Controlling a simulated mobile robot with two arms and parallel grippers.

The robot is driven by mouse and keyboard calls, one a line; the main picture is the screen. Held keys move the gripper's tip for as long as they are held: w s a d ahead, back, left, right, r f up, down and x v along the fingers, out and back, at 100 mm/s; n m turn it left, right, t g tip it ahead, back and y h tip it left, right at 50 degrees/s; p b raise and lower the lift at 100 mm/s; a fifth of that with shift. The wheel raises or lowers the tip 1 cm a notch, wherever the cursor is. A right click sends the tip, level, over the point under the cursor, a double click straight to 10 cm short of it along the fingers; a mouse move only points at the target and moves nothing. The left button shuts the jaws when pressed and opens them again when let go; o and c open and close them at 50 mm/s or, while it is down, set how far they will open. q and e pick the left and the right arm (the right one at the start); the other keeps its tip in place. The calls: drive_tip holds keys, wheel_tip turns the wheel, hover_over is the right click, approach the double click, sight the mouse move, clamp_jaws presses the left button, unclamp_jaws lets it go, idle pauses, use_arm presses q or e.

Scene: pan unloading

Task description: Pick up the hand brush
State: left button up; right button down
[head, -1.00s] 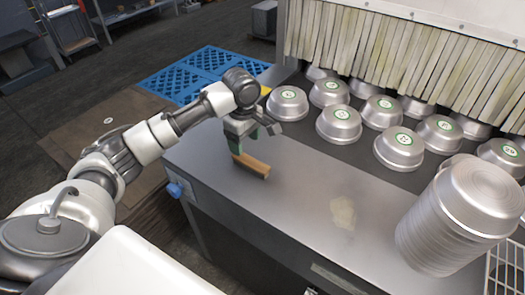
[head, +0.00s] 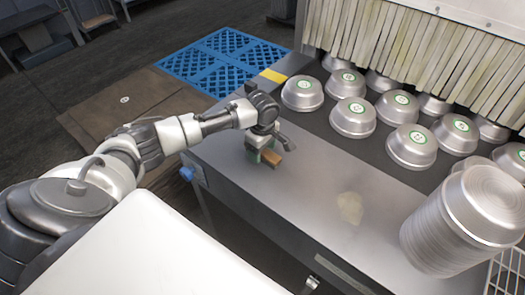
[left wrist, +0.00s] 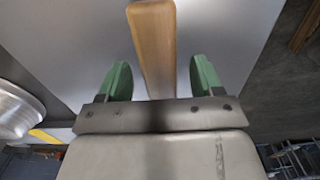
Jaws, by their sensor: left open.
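The hand brush, seen as a brown wooden bar (head: 272,157), lies on the grey metal counter near its left edge. In the left wrist view its wooden handle (left wrist: 154,40) runs in between the two green fingers. My left gripper (head: 261,157) is open and low over the counter at the brush. In the left wrist view the gripper (left wrist: 161,78) has one finger on each side of the handle, with gaps at both sides. The gripper hides part of the brush in the head view. My right gripper is not in view.
Several metal pans with green labels (head: 353,117) stand on the dark belt behind, before a strip curtain (head: 400,45). A tall stack of pans (head: 455,225) is at the right. A blue floor grate (head: 215,60) lies beyond. The counter's middle is clear apart from a stain (head: 350,207).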

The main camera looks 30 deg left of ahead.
use_arm(q)
drive_tip(key=shift+f, duration=0.25)
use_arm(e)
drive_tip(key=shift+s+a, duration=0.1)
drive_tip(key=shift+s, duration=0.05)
use_arm(q)
drive_tip(key=c, duration=1)
drive_tip(key=shift+c, duration=0.2)
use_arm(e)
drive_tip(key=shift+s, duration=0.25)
use_arm(q)
drive_tip(key=shift+r, duration=0.1)
